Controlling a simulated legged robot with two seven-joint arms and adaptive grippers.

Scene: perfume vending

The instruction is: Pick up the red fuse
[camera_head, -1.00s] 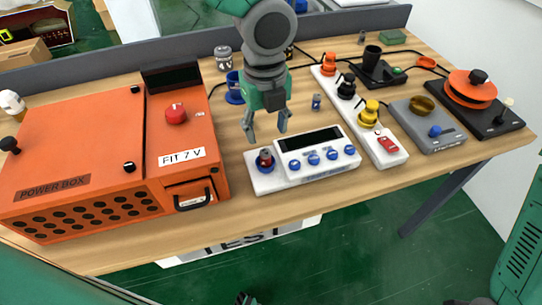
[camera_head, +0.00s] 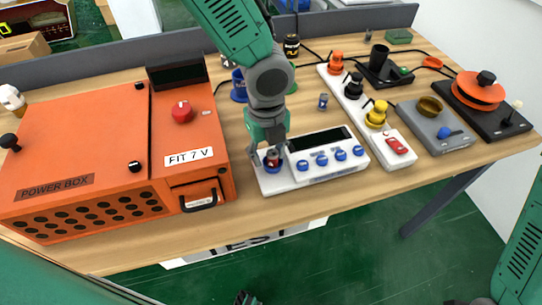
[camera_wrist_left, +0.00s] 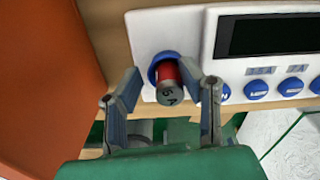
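In the head view the fuse (camera_head: 272,161) shows between the fingers of my left gripper (camera_head: 271,156) at the tester's left end. In the left wrist view my left gripper (camera_wrist_left: 172,82) is open, with one finger on each side of the fuse. The left finger is clear of it; the right finger is close, and I cannot tell if it touches.
The orange power box (camera_head: 80,150) stands close on the left. The tester (camera_head: 330,172) has a dark display and several blue knobs. A white strip (camera_head: 398,161) with orange, black and yellow plugs lies to the right. The wooden table's front edge is bare.

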